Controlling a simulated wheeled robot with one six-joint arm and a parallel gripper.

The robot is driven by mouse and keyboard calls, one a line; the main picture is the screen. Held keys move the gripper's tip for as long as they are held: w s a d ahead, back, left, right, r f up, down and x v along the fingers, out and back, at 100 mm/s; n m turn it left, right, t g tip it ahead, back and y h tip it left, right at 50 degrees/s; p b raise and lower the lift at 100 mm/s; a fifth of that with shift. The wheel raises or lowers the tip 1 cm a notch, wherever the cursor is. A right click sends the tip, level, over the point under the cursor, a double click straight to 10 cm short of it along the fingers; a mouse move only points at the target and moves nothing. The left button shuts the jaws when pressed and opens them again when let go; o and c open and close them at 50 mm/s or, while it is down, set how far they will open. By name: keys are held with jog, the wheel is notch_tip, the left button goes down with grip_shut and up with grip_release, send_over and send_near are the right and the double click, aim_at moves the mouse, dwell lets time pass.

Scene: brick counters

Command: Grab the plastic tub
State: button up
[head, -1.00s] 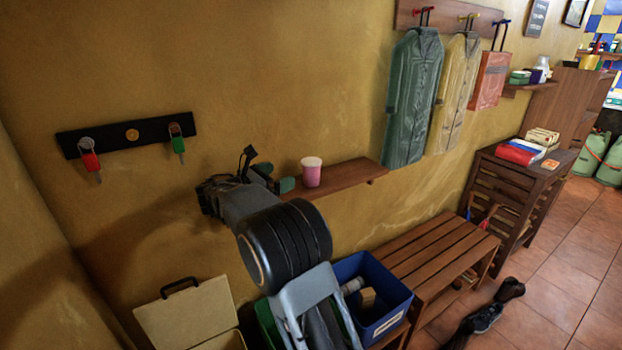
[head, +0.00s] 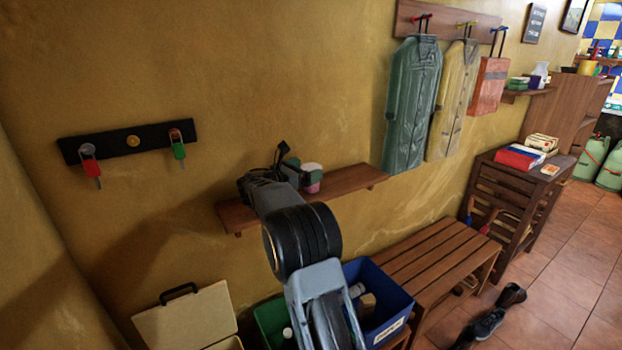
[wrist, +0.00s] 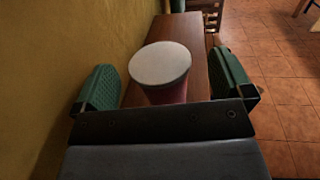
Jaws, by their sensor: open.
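The plastic tub is a pink cup-shaped tub with a pale lid. In the wrist view the tub (wrist: 162,65) stands upright on the wooden wall shelf, between my two green finger pads and partly hidden below by my gripper's body. My gripper (wrist: 168,88) is open, with one finger on each side of the tub and a visible gap to both. In the head view my gripper (head: 300,174) is at the shelf and hides much of the tub (head: 313,186).
The shelf (head: 346,181) is fixed to the yellow wall and is otherwise clear. Below are a blue bin (head: 399,310), a slatted bench (head: 437,257) and an open cream box (head: 188,317). Coats (head: 411,105) hang to the right; a key rack (head: 110,146) is at left.

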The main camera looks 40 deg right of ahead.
aim_at(312, 166)
jog(key=shift+w+d, duration=0.2)
jog(key=shift+d, duration=1.35)
jog(key=c, duration=1)
